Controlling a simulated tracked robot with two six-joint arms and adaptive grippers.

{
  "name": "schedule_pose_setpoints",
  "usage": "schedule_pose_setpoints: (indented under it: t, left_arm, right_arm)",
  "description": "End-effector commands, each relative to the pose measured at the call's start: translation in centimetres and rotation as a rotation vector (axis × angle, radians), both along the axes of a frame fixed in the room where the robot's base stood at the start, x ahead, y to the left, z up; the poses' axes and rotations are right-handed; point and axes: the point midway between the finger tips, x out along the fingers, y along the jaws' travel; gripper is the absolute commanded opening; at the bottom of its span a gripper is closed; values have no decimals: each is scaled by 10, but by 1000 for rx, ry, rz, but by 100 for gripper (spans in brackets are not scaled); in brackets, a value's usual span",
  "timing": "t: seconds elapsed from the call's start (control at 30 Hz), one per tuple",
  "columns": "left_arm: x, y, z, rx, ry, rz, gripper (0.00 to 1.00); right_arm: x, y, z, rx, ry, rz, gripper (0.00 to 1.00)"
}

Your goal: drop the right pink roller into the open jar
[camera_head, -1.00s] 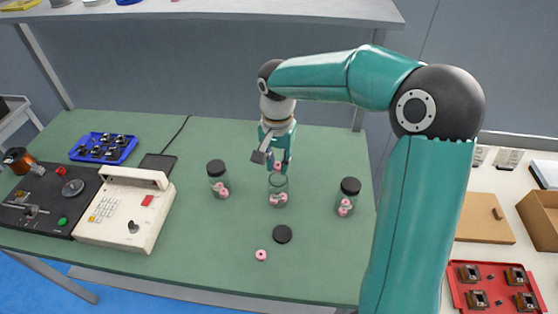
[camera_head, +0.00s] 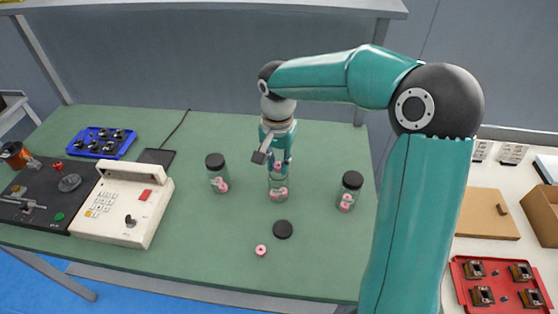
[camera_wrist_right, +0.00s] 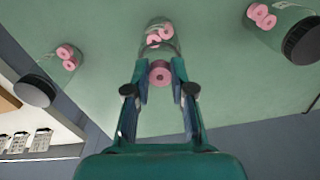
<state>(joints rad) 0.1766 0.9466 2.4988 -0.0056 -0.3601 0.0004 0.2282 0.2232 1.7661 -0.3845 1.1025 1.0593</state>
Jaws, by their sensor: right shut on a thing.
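My right gripper (camera_head: 277,164) is shut on a pink roller (camera_wrist_right: 160,75) and holds it just above the open jar (camera_head: 278,190). In the wrist view the roller sits between the two fingertips (camera_wrist_right: 160,80), with the open jar (camera_wrist_right: 158,38) directly beyond it. The open jar is clear and upright on the green table, with pink rollers inside. In the head view the held roller shows at the jar's mouth; I cannot tell whether it is below the rim. Another pink roller (camera_head: 261,250) lies on the table in front. My left gripper is not in view.
A black lid (camera_head: 283,229) lies in front of the open jar. Lidded jars with pink rollers stand to its left (camera_head: 217,173) and right (camera_head: 348,190). A cream keypad device (camera_head: 122,203) and a blue tray (camera_head: 103,143) are at the left. The front right of the table is clear.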

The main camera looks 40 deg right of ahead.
Motion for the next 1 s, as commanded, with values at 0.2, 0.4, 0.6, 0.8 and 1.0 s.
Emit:
schedule_pose_setpoints:
  t: [0.2, 0.4, 0.6, 0.8, 1.0]
  left_arm:
    - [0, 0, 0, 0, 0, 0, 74]
    - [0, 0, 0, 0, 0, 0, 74]
    - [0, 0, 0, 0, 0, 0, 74]
    - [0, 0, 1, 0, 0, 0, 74]
    - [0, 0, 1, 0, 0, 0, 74]
  right_arm:
    - [0, 0, 0, 0, 0, 0, 35]
    - [0, 0, 0, 0, 0, -1, 52]
    - [0, 0, 1, 0, 0, -1, 52]
    - [1, 0, 14, -1, -3, -1, 52]
    - [2, 0, 49, -1, -5, -1, 52]
